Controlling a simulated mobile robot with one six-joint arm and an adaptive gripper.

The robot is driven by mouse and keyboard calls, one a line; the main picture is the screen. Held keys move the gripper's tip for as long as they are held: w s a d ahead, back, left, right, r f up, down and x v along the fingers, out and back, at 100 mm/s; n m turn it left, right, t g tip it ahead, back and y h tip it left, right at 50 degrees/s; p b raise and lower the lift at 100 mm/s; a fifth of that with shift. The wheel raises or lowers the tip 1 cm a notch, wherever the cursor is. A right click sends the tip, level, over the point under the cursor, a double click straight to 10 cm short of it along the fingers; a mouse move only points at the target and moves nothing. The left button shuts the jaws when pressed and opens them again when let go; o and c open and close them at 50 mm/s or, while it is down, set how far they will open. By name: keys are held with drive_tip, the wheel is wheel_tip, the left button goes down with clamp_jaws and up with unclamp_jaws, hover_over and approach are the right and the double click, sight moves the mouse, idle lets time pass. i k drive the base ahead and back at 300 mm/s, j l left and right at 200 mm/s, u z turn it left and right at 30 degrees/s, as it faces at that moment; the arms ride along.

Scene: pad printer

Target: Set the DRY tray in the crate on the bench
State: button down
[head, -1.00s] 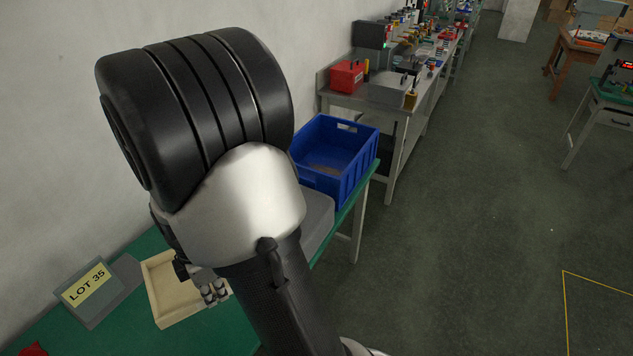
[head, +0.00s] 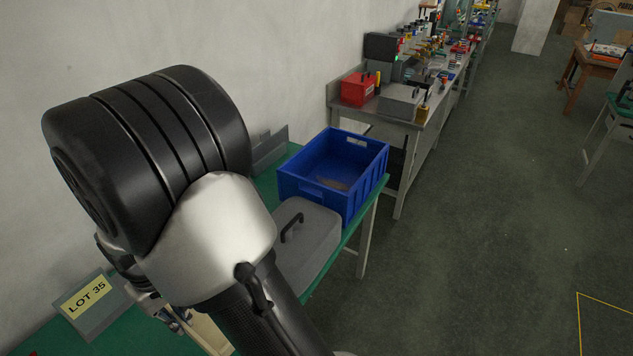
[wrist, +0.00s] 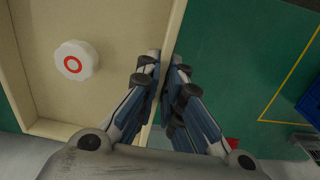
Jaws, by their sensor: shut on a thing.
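A shallow cream tray (wrist: 100,15) fills the left of the wrist view; a small part of it (head: 212,335) shows low in the head view, mostly behind my arm. A white round piece with a red ring (wrist: 76,61) lies in it. No DRY label shows. My gripper (wrist: 164,62) is shut on the tray's side wall; in the head view it (head: 172,318) is partly hidden. A blue open crate (head: 370,172) stands on the green bench beyond my arm, with something brownish on its floor.
A grey lidded box with a black handle (head: 312,245) stands on the bench between my arm and the crate. A LOT 35 sign (head: 88,300) is at the left. A yellow line (wrist: 290,75) marks the green surface. A cluttered workbench (head: 400,118) stands behind.

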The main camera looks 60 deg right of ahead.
sight(335, 185)
drive_tip(key=l+z, duration=0.2)
drive_tip(key=l, duration=0.25)
drive_tip(key=i+l+z, duration=0.15)
drive_tip(key=l, duration=0.3)
drive_tip(key=i+l+z, duration=0.2)
drive_tip(key=l, duration=0.25)
drive_tip(key=l+z, duration=0.15)
drive_tip(key=l, duration=0.25)
drive_tip(key=i+l+z, duration=0.2)
drive_tip(key=l, duration=0.2)
drive_tip(key=i+l+z, duration=0.15)
drive_tip(key=i+l, duration=0.1)
drive_tip(key=l, duration=0.1)
